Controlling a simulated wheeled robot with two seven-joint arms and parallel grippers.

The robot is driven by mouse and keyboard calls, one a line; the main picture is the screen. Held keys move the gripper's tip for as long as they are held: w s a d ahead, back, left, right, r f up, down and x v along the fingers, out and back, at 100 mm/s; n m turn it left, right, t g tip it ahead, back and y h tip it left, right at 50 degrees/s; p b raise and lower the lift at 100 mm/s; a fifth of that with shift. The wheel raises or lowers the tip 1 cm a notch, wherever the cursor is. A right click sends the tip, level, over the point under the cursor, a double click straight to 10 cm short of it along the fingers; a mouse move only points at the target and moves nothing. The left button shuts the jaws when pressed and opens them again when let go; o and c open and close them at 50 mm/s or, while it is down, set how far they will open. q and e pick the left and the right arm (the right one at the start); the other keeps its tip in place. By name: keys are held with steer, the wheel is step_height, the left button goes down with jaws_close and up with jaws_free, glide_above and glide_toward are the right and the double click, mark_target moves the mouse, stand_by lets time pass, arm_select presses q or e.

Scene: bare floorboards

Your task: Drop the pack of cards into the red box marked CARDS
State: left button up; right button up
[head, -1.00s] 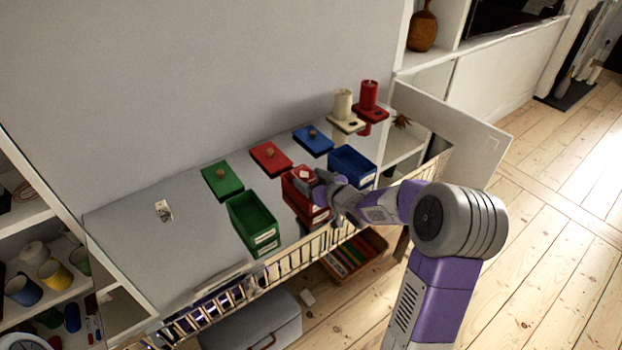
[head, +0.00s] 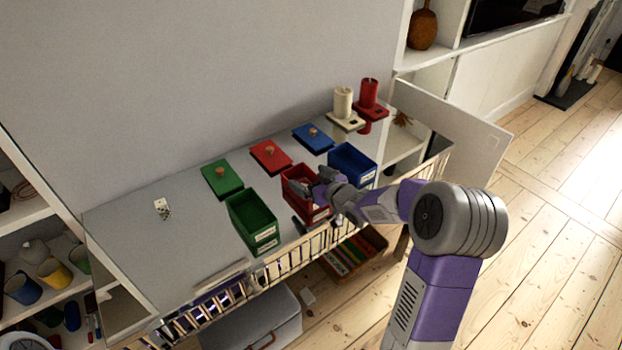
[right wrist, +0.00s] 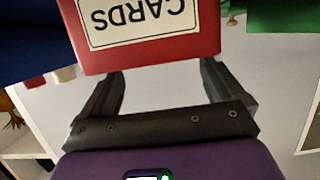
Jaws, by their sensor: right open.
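The red box (head: 318,213) stands on the grey surface between a green and a blue box. Its CARDS label shows upside down in the right wrist view (right wrist: 138,22). My right gripper (head: 310,189) is at the top of the red box. Its two fingers are apart in the right wrist view (right wrist: 163,75), with nothing seen held between them. The pack of cards cannot be made out clearly now; the gripper hides part of the box's inside. My left gripper is not in view.
The green box (head: 252,220) stands left of the red box and the blue box (head: 352,163) right of it. Green (head: 222,180), red (head: 270,156) and blue (head: 313,138) lids lie behind. A small white item (head: 162,208) lies at left. A railing (head: 290,258) runs along the front.

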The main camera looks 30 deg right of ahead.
steer(key=p+v, duration=0.2)
steer(key=v, duration=0.5)
steer(key=shift+s, duration=0.3)
steer(key=shift+r, duration=0.1)
